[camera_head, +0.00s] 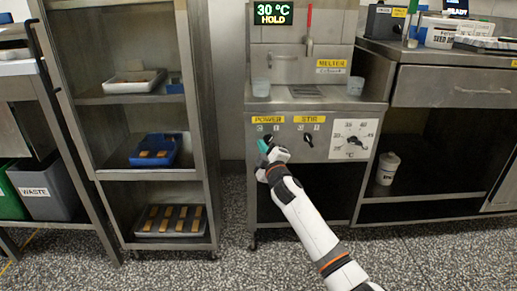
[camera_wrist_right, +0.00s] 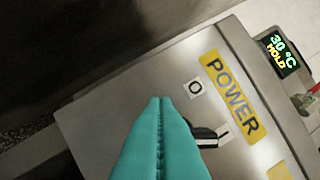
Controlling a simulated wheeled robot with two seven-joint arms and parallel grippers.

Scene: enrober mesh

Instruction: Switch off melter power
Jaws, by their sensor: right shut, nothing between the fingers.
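The melter (camera_head: 262,100) is a steel cabinet with a yellow MELTER label. Its display (camera_head: 273,13) reads 30 °C HOLD. The black POWER knob (camera_wrist_right: 203,132) shows in the right wrist view, partly hidden behind my fingers. Its visible end with a white line points at the I mark (camera_wrist_right: 223,130). The O mark (camera_wrist_right: 195,87) is beside the POWER label (camera_wrist_right: 231,95). My right gripper (camera_head: 262,146), with teal fingers, is shut and empty in front of the panel below the POWER label. The fingers (camera_wrist_right: 160,102) overlap the knob in the picture; I cannot tell whether they touch it. My left gripper is out of view.
The STIR knob (camera_head: 308,139) and a round dial (camera_head: 354,139) sit right of POWER. A shelf rack (camera_head: 86,96) with trays stands left. A steel table (camera_head: 455,86) stands right, with a white canister (camera_head: 388,168) below it. Speckled floor in front is clear.

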